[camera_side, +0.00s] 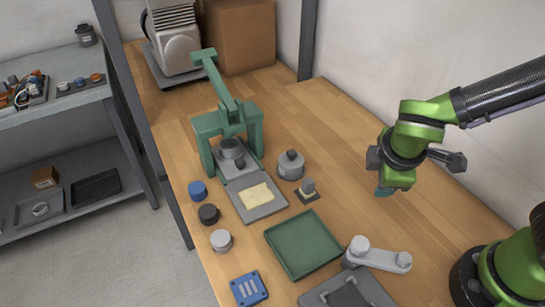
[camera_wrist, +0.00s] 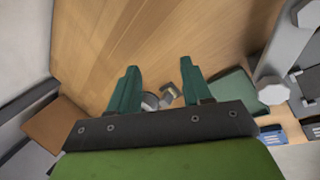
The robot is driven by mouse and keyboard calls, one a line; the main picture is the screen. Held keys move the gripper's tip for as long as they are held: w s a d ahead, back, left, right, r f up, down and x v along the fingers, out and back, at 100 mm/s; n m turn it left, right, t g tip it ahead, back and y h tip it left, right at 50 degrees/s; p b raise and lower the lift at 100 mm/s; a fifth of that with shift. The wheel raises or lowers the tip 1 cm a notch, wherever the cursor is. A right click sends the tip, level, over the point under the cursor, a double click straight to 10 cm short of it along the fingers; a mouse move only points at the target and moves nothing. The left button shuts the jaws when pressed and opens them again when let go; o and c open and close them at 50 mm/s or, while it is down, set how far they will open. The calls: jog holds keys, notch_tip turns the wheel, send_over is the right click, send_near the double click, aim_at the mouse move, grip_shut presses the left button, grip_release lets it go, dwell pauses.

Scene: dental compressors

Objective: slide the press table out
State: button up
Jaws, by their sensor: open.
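The green press (camera_side: 228,125) stands on the wooden bench with its lever arm tilted up toward the back left. Under its frame is a grey plate bearing a dark grey cylinder (camera_side: 231,150). A flat grey plate with a cream sheet (camera_side: 255,195) lies in front of the frame. I cannot tell whether the two plates are one piece. My gripper (camera_side: 384,190) hangs above the bench, well right of the press and apart from everything. In the wrist view its two dark green fingers (camera_wrist: 160,88) are spread with nothing held. The press is not visible there.
A grey round pot (camera_side: 290,165) and a small stamp-like piece (camera_side: 308,190) stand right of the plate. A green tray (camera_side: 303,243), a grey lever device (camera_side: 375,254) and a blue block (camera_side: 249,288) are nearer. Several knobs line the left edge. Bench beneath my gripper is clear.

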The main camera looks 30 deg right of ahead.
jog(key=w+a+f+n+t, duration=0.1)
jog(key=w+a+n+t, duration=0.1)
jog(key=a+n, duration=0.2)
jog(key=w+a+f+n+t, duration=0.2)
jog(key=a+n, duration=0.3)
jog(key=n, duration=0.4)
jog(key=w+a+f+n+t, duration=0.2)
jog(key=w+a+n+t, duration=0.1)
jog(key=n, duration=0.3)
jog(key=shift+a+t, duration=0.6)
jog(key=shift+a, duration=0.25)
jog(key=w+a+r+n+t+y, duration=0.2)
jog(key=a+n+y, duration=0.1)
jog(key=a+n, duration=0.25)
send_near(240, 161)
jog(key=shift+n, duration=0.35)
jog(key=x, duration=0.9)
jog(key=shift+s, duration=0.1)
grip_shut()
